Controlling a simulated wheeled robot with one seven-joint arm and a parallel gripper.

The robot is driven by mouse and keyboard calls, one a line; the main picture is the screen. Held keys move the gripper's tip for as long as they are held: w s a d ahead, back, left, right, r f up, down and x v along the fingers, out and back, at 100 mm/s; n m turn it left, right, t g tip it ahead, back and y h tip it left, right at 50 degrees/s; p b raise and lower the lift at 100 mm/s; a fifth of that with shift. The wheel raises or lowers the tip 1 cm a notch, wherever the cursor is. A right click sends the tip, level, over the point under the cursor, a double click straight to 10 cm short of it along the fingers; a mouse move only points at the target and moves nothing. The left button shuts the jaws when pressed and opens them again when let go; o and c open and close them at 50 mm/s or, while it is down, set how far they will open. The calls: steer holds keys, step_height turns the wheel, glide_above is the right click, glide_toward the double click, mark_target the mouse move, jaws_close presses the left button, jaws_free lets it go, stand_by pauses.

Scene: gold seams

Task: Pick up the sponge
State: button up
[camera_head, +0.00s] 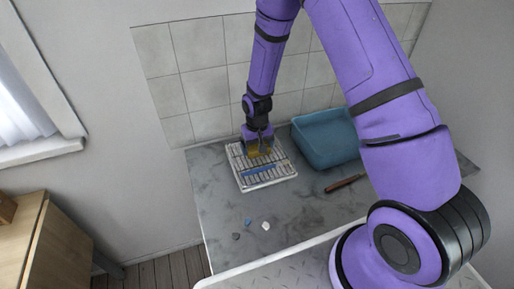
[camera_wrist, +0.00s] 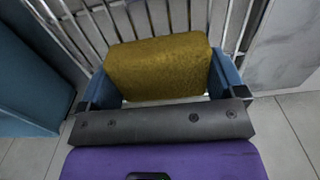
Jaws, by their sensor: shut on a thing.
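The sponge (camera_wrist: 158,66) is a mustard-yellow block and fills the middle of the wrist view. My gripper (camera_wrist: 162,78) is shut on it, with one blue finger against each end. In the head view the sponge (camera_head: 254,150) shows as a small yellow patch below my purple gripper (camera_head: 260,148), over the back part of a white slatted rack (camera_head: 282,177). My gripper partly hides it there. I cannot tell whether the sponge touches the rack. Metal bars of the rack show behind the sponge in the wrist view.
A blue basin (camera_head: 325,140) stands right of the rack. A brown-handled tool (camera_head: 345,184) lies in front of the basin. A blue bar lies on the rack. Several small pieces, one white (camera_head: 266,226), lie on the grey counter (camera_head: 221,213). A tiled wall is behind.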

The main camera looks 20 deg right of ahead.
steer(key=shift+r, duration=0.4)
step_height(320, 180, up, 2)
steer(key=shift+r, duration=0.1)
steer(key=s+r, duration=0.1)
steer(key=s, duration=1.5)
steer(key=shift+r, duration=0.25)
